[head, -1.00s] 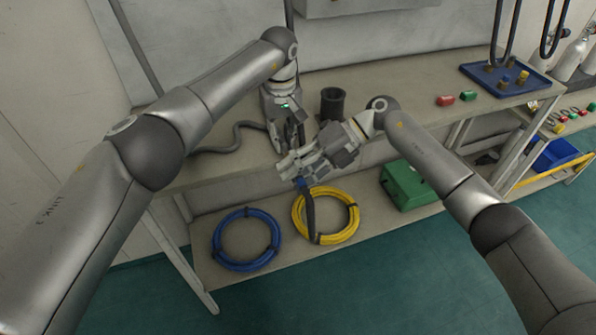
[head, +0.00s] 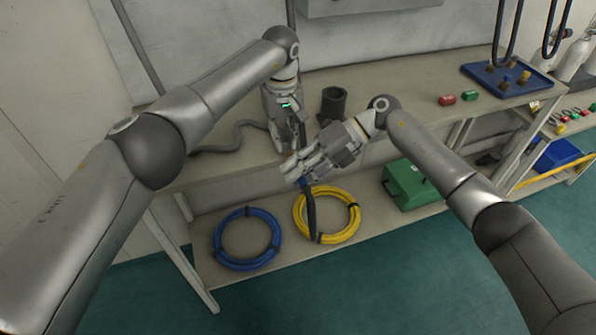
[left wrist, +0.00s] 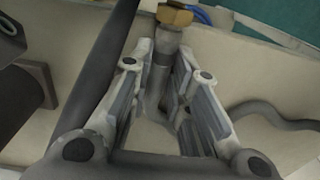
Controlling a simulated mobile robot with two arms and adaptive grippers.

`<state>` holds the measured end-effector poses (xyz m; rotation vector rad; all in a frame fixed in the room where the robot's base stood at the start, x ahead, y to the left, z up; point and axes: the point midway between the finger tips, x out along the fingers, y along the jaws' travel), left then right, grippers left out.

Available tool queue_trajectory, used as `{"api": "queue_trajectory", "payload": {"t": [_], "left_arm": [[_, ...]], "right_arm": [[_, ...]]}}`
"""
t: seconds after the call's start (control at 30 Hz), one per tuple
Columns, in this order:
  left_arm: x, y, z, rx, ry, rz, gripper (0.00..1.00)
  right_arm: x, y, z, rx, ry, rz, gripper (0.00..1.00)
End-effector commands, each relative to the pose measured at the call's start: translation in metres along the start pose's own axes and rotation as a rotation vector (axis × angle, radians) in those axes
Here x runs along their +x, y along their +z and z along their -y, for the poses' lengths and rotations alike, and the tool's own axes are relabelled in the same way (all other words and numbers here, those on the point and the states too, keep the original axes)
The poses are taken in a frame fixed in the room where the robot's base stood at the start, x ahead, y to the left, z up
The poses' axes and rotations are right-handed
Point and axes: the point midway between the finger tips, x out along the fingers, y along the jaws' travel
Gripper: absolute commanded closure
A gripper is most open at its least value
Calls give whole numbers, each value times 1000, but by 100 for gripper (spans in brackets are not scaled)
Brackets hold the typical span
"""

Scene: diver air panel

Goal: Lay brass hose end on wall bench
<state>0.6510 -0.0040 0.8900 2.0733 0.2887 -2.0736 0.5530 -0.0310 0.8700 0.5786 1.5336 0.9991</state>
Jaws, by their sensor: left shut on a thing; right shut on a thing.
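The brass hose end (left wrist: 174,14) shows as a brass nut on a grey metal stem at the top of the left wrist view. My left gripper (left wrist: 161,62) is shut around the stem, with the nut past the fingertips. In the head view my left gripper (head: 288,150) points down at the wall bench (head: 225,165), and the brass is hidden there. My right gripper (head: 291,172) is shut at the bench's front edge, just below the left one. A dark hose (head: 309,215) with a blue part near its top hangs from it. Its exact grip is hard to see.
A dark cylinder (head: 333,104) stands on the bench right of my left gripper. A grey hose (head: 225,149) lies to the left. A blue coil (head: 246,239), yellow coil (head: 340,236) and green box (head: 405,190) sit on the lower shelf. A blue tray (head: 480,79) is at far right.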

Motion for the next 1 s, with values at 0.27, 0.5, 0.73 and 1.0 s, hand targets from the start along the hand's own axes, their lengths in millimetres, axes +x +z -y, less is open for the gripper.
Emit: {"api": "queue_trajectory", "payload": {"t": [0.27, 0.5, 0.73, 1.0], "left_arm": [[0, 0, 0, 0, 0, 1, 73], [0, 0, 0, 0, 0, 0, 57], [-2, 0, 0, 0, 0, -1, 57], [-46, -1, 0, 0, 1, -4, 57]], "right_arm": [[0, 0, 0, 0, 0, -1, 100], [0, 0, 0, 0, 0, 0, 100], [0, 0, 0, 0, 0, 0, 100], [0, 0, 0, 0, 0, 0, 100]]}}
